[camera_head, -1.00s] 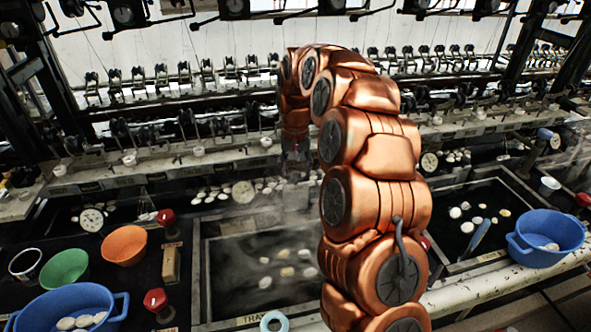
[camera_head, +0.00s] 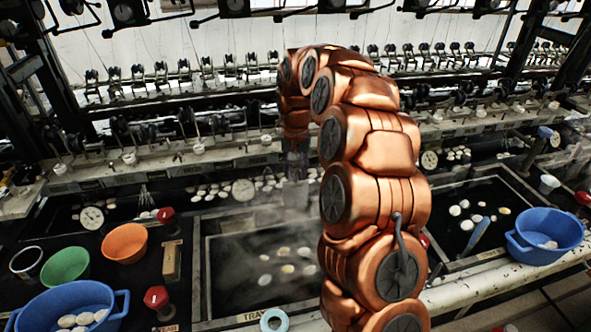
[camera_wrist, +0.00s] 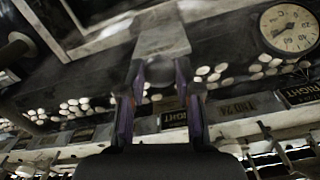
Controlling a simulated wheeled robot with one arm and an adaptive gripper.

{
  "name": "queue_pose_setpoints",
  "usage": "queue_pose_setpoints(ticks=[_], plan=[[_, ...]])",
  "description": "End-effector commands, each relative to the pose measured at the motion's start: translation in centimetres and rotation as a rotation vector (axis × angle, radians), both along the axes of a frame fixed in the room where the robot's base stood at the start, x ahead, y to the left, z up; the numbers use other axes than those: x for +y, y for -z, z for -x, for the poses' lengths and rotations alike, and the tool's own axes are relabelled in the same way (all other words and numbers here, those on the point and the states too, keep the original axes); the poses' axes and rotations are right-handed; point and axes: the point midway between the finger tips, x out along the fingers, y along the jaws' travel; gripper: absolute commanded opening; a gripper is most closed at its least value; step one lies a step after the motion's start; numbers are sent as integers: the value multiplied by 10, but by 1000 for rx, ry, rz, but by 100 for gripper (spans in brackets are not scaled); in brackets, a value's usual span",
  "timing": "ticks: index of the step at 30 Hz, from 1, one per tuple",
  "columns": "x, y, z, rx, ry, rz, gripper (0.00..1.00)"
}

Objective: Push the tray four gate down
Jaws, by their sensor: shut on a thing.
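My gripper (camera_wrist: 162,95) points down at the far edge of the middle tray, and its two dark, purplish fingers are shut on a flat grey metal plate, which looks like the gate (camera_wrist: 162,35). In the head view my gripper (camera_head: 296,158) shows small beyond my copper arm, with the grey gate (camera_head: 297,192) below it, partly blurred by steam. The middle tray (camera_head: 203,270) is a dark, water-filled basin with several pale cocoons floating in it. Its front label starts with "TRAY"; the number is hidden by my arm or too small to read.
A round dial (camera_wrist: 290,27) sits beside the gate, and many cocoons lie in the channel behind. Red-knobbed valves (camera_head: 157,298) and blue, green and orange bowls (camera_head: 124,243) stand at left. A blue basin (camera_head: 545,238) stands at right. Reeling machinery spans the back.

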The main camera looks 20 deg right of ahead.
Motion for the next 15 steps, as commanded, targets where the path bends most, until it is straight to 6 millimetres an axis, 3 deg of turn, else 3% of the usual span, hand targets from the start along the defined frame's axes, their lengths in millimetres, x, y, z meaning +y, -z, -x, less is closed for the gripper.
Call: queue_pose_setpoints(ticks=[10,15], plan=[[0,0,0,0,0,0,0],[0,10,0,1,0,0,0]])
